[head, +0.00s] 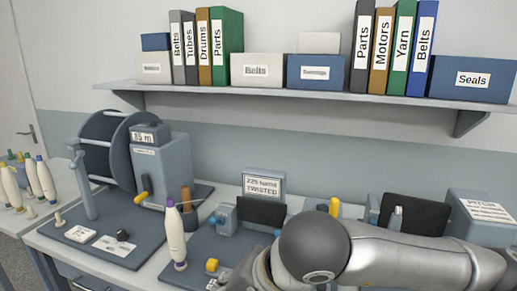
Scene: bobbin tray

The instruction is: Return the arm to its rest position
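One of my arms (400,258) comes in from the lower right, with a dark grey rounded joint and silver links reaching across the front of the bench. Its gripper does not show; the arm runs out at the bottom edge of the view. My other arm and its gripper are not in view. A white bobbin with a purple tip (175,232) stands upright on the bench, left of the arm and apart from it.
A winding machine (162,170) with a large dark reel stands on the bench's left. A sign reading twisted (263,186) and a pitch box (484,218) stand behind my arm. Several bobbins (33,180) stand on a left table. A shelf (290,96) with binders and boxes hangs above.

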